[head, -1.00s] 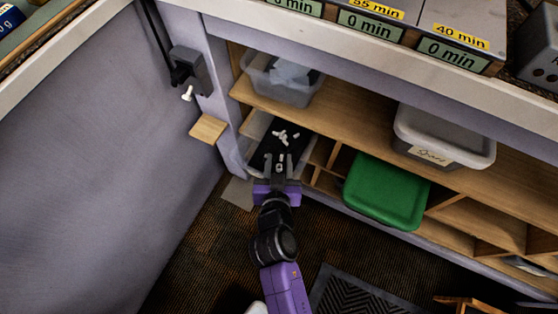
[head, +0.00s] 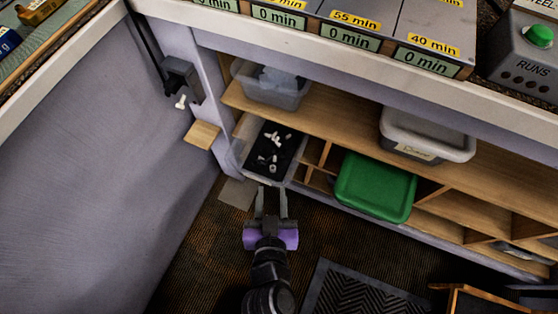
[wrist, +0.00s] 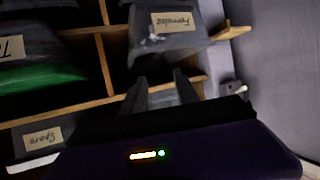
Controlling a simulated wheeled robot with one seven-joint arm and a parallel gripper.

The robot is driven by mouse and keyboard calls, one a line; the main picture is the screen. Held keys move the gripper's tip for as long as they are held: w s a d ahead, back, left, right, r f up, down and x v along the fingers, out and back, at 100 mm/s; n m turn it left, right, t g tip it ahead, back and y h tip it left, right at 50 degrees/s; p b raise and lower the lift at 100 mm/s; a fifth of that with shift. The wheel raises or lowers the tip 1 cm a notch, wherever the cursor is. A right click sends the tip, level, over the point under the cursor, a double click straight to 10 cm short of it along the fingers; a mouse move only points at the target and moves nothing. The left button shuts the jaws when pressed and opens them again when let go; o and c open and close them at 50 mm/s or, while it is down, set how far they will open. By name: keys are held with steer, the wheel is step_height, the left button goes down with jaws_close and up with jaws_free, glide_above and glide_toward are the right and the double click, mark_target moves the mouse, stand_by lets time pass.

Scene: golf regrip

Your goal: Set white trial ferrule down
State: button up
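Several small white pieces, which look like ferrules (head: 274,137), lie on the dark floor of a clear bin (head: 245,160) on the lower shelf. I cannot tell which is the white trial ferrule. My gripper (head: 271,200) is in front of the bin's near edge and apart from it. Its two fingers are spread, with nothing seen between them. In the wrist view my gripper (wrist: 160,88) also shows open and empty, pointing toward a bin front with a label (wrist: 174,21) that seems to read "Ferrules". That bin's contents are hardly visible there.
A wooden block (head: 202,134) juts from the wall left of the bin, below a dark bracket (head: 183,78) and a white piece (head: 181,102). A green lid (head: 375,187) is to the right. Another clear bin (head: 270,88) stands above.

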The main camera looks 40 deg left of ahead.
steer(key=shift+d, duration=0.1)
steer(key=s+d+r+m+t+h, duration=0.1)
steer(key=s+d+m+h, duration=0.2)
steer(key=d, duration=1.7)
steer(key=s+d+r+m+t+h, duration=0.1)
steer(key=s+d+r+m+h, duration=0.1)
steer(key=s+d+r, duration=0.3)
steer(key=s+d+r+m+t+h, duration=0.2)
steer(key=s+d+r, duration=0.3)
steer(key=d+r, duration=0.4)
steer(key=shift+s+d+h, duration=0.25)
steer(key=shift+d+h, duration=0.25)
steer(key=shift+d, duration=0.1)
step_height(320, 180, up, 15)
steer(key=p, duration=1.5)
steer(key=shift+r, duration=0.2)
